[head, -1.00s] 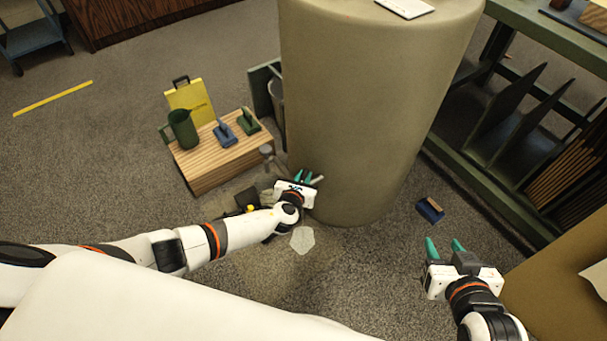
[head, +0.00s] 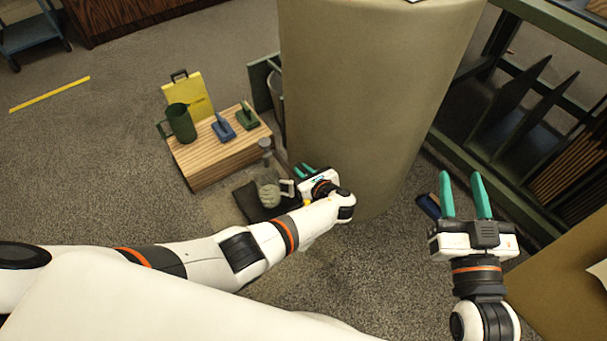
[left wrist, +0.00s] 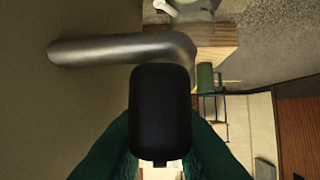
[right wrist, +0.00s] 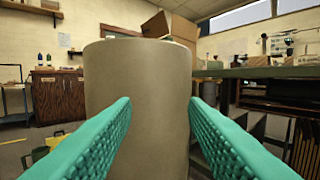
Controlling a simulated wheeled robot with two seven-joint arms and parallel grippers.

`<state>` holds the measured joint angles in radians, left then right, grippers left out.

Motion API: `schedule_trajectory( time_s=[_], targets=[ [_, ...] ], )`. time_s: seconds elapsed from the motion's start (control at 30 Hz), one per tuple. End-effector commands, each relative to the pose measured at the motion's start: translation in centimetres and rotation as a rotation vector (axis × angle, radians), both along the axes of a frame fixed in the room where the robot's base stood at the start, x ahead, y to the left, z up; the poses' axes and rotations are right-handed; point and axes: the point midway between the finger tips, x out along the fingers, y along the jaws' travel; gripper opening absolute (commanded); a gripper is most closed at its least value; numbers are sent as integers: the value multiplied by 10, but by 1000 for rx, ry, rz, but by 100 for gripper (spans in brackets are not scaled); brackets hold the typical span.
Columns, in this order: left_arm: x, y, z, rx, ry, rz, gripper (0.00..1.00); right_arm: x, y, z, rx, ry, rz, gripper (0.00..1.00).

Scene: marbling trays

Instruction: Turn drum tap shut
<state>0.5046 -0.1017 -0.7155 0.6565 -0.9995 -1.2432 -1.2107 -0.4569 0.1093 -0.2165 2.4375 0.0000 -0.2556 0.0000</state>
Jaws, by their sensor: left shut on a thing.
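The drum (head: 370,100) is a large beige cylinder in the middle of the head view. Its tap shows in the left wrist view as a grey metal pipe (left wrist: 110,49) coming out of the drum wall, with a black handle (left wrist: 160,115). My left gripper (head: 304,169) is low at the drum's left side, with green fingers on both sides of the black handle, shut on it.
A clear jug (head: 268,190) stands on a dark mat (head: 246,203) left of my left gripper. A wooden crate (head: 215,166) bears a green mug (head: 181,122) and small blue and green tools. A blue brush-like thing (head: 428,206) lies near my right gripper. A green rack (head: 480,170) stands right.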

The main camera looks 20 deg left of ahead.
Motion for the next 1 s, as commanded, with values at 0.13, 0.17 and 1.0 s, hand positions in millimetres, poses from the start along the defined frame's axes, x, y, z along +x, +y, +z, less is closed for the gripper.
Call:
schedule_trajectory(
  time_s=[0.13, 0.17, 1.0],
  targets=[
    [0, 0, -2, 2, 1, 57, 0, -3, 2, 20, 38, -141, 9, 40],
    [0, 1, -1, 2, 0, 66, 0, -4, 3, 23, 44, -163, 10, 40],
    [0, 1, 1, 1, -2, 106, 40, -10, 4, 41, 74, -270, 15, 40]
  ],
)
